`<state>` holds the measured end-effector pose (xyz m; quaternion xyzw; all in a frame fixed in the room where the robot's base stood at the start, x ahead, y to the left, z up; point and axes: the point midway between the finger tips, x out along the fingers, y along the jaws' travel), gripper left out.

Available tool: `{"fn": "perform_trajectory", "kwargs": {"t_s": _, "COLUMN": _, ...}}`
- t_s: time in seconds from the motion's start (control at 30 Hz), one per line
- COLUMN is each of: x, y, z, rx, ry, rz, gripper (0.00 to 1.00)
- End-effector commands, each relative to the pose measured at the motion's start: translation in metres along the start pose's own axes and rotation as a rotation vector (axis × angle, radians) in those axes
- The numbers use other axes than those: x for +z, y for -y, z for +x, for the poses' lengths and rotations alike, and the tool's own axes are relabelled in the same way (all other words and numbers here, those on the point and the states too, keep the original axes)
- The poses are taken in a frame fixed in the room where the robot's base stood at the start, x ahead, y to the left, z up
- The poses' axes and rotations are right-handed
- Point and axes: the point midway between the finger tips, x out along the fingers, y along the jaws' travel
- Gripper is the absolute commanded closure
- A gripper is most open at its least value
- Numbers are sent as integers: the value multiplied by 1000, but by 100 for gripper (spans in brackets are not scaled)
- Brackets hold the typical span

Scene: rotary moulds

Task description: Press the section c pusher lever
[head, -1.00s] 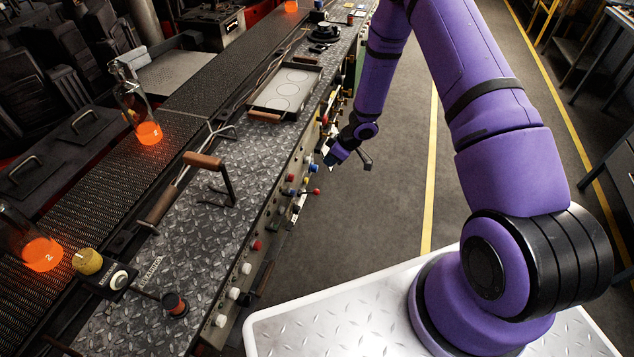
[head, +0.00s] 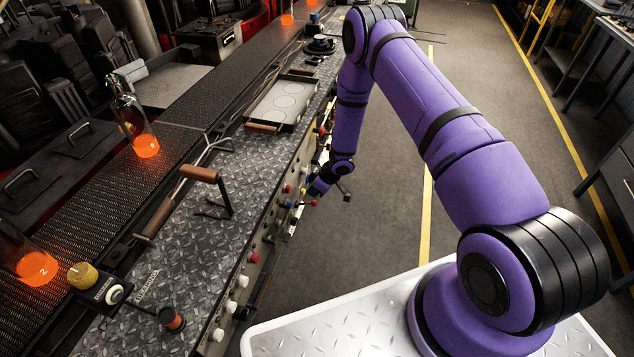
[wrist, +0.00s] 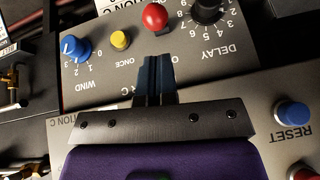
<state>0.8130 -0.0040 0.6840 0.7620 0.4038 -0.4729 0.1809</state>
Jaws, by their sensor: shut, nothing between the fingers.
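In the wrist view, a red round knob (wrist: 155,17), which looks like a lever's ball end, stands on a dark control panel (wrist: 125,65) marked "...ION C". Whether it is the pusher lever cannot be read. My gripper (wrist: 157,60) is shut and empty, with its fingertips over the panel just below the red knob in the picture and apart from it. The fingers hide part of the panel's lettering. In the head view, my gripper (head: 315,188) is beside the machine's front face, close to a small red ball-ended lever (head: 313,202).
The panel also carries a blue WIND knob (wrist: 75,48), a yellow ONCE button (wrist: 120,40) and a black DELAY knob (wrist: 208,10). A blue RESET button (wrist: 292,114) is at right. Glowing bottles (head: 146,146) stand on the conveyor (head: 90,215). The floor (head: 385,215) at right is clear.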

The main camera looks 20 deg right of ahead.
Motion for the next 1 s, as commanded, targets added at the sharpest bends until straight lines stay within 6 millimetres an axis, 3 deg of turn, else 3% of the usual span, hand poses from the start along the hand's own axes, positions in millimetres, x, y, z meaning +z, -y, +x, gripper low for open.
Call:
{"fn": "perform_trajectory", "kwargs": {"t_s": 0.27, "x": 16, "y": 0, "z": 15, "rx": 0, "ry": 0, "rz": -1, "gripper": 100}}
{"fn": "perform_trajectory", "kwargs": {"t_s": 1.0, "x": 22, "y": -1, "z": 18, "rx": -5, "ry": -65, "rz": -4, "gripper": 100}}
